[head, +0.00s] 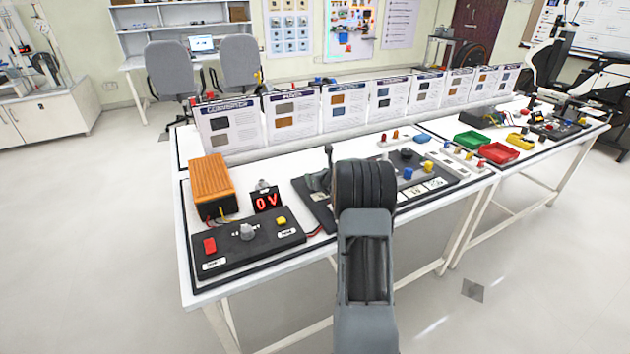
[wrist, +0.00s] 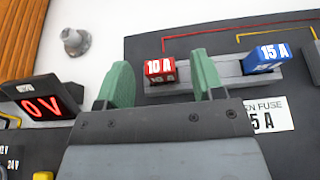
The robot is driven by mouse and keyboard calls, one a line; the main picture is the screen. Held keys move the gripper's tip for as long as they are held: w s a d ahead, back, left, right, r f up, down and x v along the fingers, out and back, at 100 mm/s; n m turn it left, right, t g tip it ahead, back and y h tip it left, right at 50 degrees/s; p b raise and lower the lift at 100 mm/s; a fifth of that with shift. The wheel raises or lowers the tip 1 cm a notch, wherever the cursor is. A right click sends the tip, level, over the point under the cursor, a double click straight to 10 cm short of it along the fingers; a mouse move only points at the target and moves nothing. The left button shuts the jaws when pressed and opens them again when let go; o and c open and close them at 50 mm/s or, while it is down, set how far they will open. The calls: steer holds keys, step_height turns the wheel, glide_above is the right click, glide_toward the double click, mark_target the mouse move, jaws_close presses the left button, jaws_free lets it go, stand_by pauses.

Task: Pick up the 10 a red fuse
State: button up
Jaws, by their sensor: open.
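The red fuse marked 10 A (wrist: 160,66) shows in the wrist view, seated in the left part of a grey holder (wrist: 228,72) on a dark panel. My gripper (wrist: 161,80) is open, with its two green fingers spread. In the picture the red fuse lies between the fingertips, nearer the right finger. Nothing is held, and I cannot tell how far the tips are from the fuse. In the head view my arm covers the area where the red fuse sits.
A blue 15 A fuse (wrist: 265,58) sits to the right in the same holder. A red 0 V display (wrist: 42,106) is at the left, near a grey knob (wrist: 74,40). An orange box (head: 212,185) and a black control panel (head: 248,246) occupy the table's left end.

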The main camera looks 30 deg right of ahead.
steer(key=shift+w+f, duration=0.15)
steer(key=shift+w, duration=0.25)
steer(key=shift+c, duration=0.3)
steer(key=c, duration=0.9)
